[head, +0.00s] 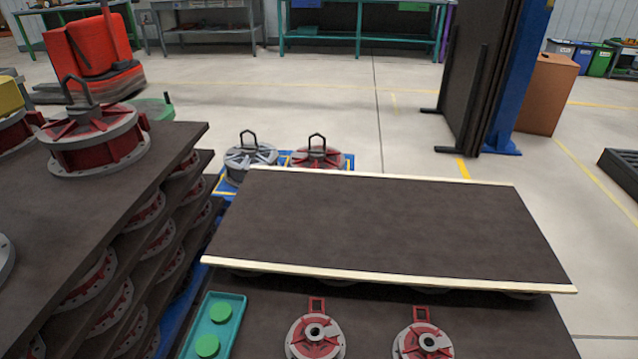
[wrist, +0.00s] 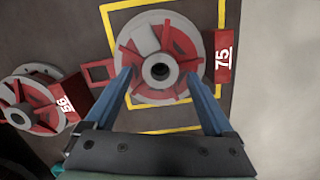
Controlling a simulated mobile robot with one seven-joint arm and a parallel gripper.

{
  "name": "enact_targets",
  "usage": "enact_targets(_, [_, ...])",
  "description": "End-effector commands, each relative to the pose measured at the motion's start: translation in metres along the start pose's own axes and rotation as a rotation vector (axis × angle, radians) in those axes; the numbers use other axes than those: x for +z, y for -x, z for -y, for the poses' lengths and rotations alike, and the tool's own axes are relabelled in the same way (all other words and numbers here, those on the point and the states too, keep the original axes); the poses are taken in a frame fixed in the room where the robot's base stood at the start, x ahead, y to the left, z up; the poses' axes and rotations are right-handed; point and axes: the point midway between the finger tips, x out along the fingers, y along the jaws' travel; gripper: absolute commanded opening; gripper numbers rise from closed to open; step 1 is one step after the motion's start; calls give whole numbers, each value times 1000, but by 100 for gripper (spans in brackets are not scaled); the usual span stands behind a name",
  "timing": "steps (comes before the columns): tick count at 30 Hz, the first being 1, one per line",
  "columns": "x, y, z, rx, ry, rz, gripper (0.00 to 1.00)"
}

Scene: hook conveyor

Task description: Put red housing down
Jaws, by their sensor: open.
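In the wrist view a red and grey round housing (wrist: 160,93) with a central hub lies flat within a yellow square outline (wrist: 105,30) on a dark surface. A red tag reading 75 (wrist: 223,55) sits at its right edge. My gripper (wrist: 157,74) is open, with its two blue fingers over the housing on either side of the hub. Whether the fingers touch it I cannot tell. A second red housing (wrist: 28,105) with a numbered tag lies to the left. My gripper is not visible in the head view.
In the head view a bare dark board (head: 385,225) with pale edges lies above two red housings (head: 315,338) (head: 422,343). A tall layered stack (head: 170,190) stands left with a large red housing (head: 98,140) on top. A teal tray (head: 213,325) is between them.

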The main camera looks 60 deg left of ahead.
Motion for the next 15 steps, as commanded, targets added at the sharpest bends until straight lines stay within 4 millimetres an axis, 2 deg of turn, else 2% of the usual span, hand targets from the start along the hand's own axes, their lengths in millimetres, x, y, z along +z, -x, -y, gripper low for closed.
enact_targets(1, [1, 14, 0, 2, 0, 0, 88])
enact_targets(9, [1, 73, -1, 3, -1, 0, 88])
enact_targets(15, [0, 101, 0, 1, -1, 0, 88])
